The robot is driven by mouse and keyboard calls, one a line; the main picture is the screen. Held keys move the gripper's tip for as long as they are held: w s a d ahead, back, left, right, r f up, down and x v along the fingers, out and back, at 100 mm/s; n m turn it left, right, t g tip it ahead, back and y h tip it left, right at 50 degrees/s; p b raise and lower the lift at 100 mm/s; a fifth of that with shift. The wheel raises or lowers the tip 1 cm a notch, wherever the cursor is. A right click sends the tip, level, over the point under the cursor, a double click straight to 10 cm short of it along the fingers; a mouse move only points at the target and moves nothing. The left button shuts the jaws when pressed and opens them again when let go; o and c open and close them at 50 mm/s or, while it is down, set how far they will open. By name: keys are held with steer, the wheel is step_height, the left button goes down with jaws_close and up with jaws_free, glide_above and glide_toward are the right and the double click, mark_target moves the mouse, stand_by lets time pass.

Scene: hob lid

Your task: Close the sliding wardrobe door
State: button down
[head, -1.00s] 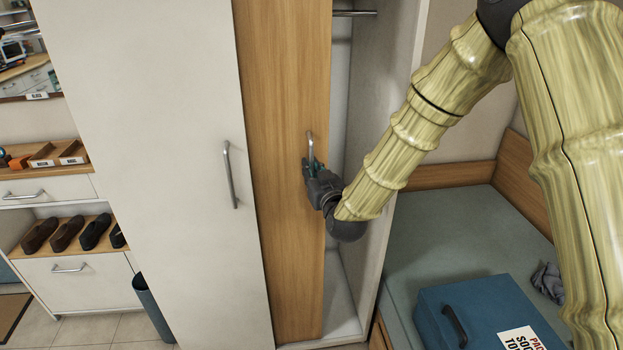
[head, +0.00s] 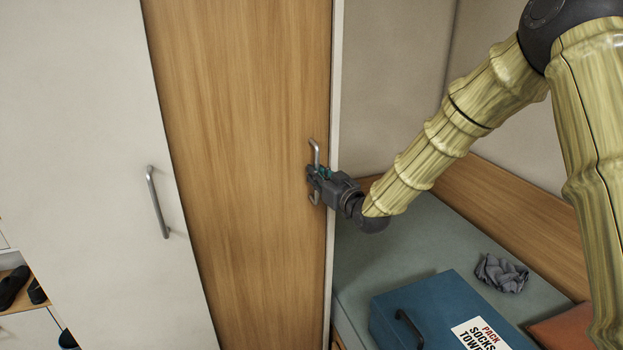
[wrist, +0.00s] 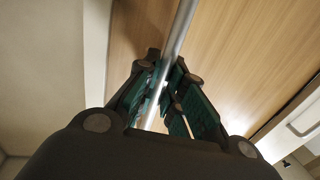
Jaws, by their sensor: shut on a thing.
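The wood-faced sliding wardrobe door (head: 240,150) stands beside the white door panel (head: 80,130). Its right edge lies at the wardrobe's pale side frame (head: 335,120), and no opening shows between them in the head view. A vertical metal bar handle (head: 315,152) is near the door's right edge. My gripper (head: 315,180) is shut on this handle. In the wrist view the fingers (wrist: 165,95), with green pads, close around the handle (wrist: 178,40), and the wood door (wrist: 235,50) is behind it. The fingers hide part of the handle.
The white panel has its own metal handle (head: 158,203). To the right is a bed (head: 430,240) with a blue case (head: 440,310), a grey crumpled cloth (head: 502,273) and an orange item (head: 570,328). Dark shoes (head: 15,288) sit on a shelf at the lower left.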

steer(key=shift+w+d, duration=0.1)
steer(key=shift+d, duration=0.1)
steer(key=c, duration=1.5)
jaws_free()
steer(key=shift+d, duration=0.2)
steer(key=shift+a, duration=0.15)
steer(key=v, duration=1.2)
